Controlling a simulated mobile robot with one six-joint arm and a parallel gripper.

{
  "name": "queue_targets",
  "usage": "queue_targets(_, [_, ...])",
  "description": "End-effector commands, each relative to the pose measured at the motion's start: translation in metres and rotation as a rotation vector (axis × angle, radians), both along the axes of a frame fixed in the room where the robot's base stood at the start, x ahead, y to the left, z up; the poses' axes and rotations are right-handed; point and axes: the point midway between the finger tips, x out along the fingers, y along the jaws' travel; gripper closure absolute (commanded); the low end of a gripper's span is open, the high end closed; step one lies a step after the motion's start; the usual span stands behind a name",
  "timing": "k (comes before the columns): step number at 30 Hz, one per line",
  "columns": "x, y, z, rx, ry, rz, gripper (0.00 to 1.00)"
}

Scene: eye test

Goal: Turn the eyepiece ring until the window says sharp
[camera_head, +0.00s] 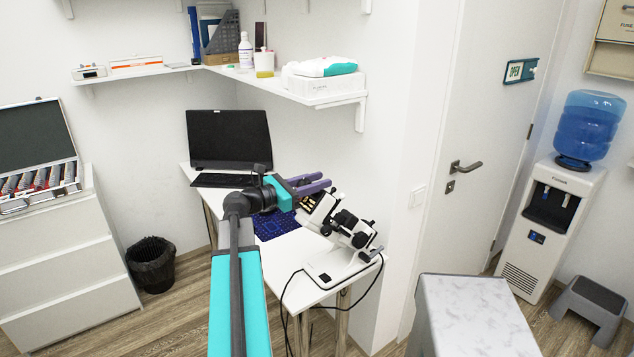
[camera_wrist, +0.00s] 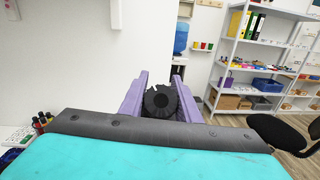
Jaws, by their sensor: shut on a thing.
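A white instrument with black knobs and eyepiece parts (camera_head: 352,230), like a microscope, stands on the white table beside the wall. My gripper (camera_head: 325,188) reaches its upper left end with purple fingers. In the wrist view my gripper (camera_wrist: 160,88) has one finger on each side of a black, notched round part (camera_wrist: 161,102), which looks like the eyepiece ring. The fingers are shut on it. In the head view the ring is largely hidden by the fingers. No window with readable wording shows in either view.
The white table (camera_head: 296,262) also bears a dark laptop (camera_head: 229,140) and a blue patterned mat (camera_head: 275,224). A black cable hangs over the table's front edge. A wall shelf (camera_head: 330,99) is above and behind. A marble-topped block (camera_head: 475,310) stands at front right.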

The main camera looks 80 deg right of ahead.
Motion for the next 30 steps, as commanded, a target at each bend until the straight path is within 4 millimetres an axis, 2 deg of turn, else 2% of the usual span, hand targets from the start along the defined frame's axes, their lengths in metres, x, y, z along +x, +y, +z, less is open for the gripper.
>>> queue_targets(30, [-0.0012,0.0014,-0.0005,-0.042,-0.039,-0.057,0.93])
